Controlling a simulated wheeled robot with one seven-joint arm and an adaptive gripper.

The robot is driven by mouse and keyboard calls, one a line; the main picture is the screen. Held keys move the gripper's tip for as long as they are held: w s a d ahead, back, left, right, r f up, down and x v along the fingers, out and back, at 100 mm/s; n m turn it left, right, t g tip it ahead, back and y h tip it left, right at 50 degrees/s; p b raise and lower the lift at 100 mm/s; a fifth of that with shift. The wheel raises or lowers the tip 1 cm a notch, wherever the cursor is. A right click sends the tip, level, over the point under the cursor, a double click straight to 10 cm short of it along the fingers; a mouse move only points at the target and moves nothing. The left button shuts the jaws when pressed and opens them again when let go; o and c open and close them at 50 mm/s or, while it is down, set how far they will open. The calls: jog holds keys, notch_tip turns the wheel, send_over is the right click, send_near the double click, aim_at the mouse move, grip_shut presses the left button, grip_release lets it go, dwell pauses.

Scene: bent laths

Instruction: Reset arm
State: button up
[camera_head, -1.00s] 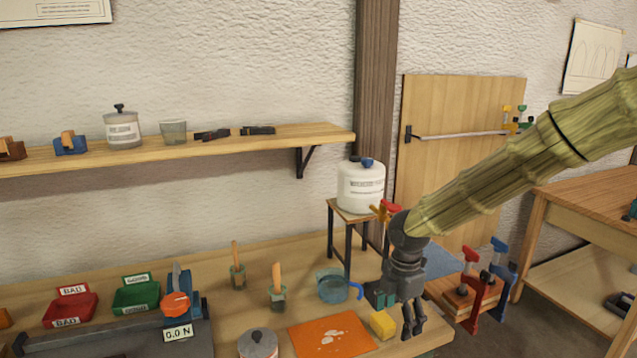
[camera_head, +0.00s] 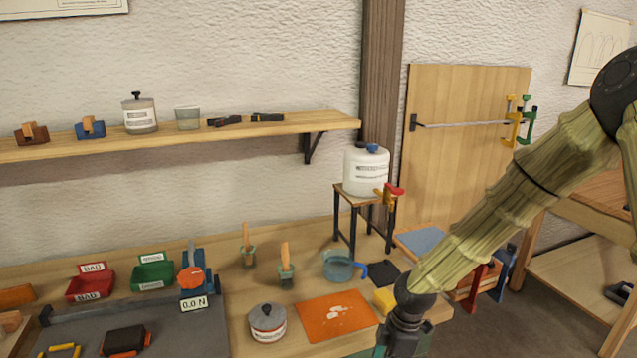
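My arm comes in from the right, and my gripper (camera_head: 402,338) is at the bottom edge, at the right front of the workbench (camera_head: 225,262). Its fingers are cut off by the frame, so I cannot see whether they are open or shut or hold anything. A green piece shows beside the wrist, partly hidden. A yellow block (camera_head: 384,301) lies on the bench just left of my gripper.
An orange mat (camera_head: 336,319), a lidded pot (camera_head: 268,322) and a blue jug (camera_head: 338,266) stand near my gripper. A white canister (camera_head: 365,172) sits on a small stool behind. Red and green bins (camera_head: 152,274) are at left. Clamps stand behind my arm.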

jog(key=s+f+m, duration=1.1)
jog(key=s+f, duration=0.6)
jog(key=f, duration=0.1)
jog(key=s+d+f+m+h, duration=0.1)
jog(key=s+d+f+m, duration=0.1)
jog(key=s, duration=0.4)
jog(key=s+d+f+m+t, duration=0.1)
jog(key=s+d+f+m, duration=0.2)
jog(key=s+d+m, duration=0.2)
jog(key=s, duration=0.2)
jog(key=shift+s+f+h, duration=0.3)
jog(key=shift+h, duration=0.1)
jog(key=shift+a, duration=0.1)
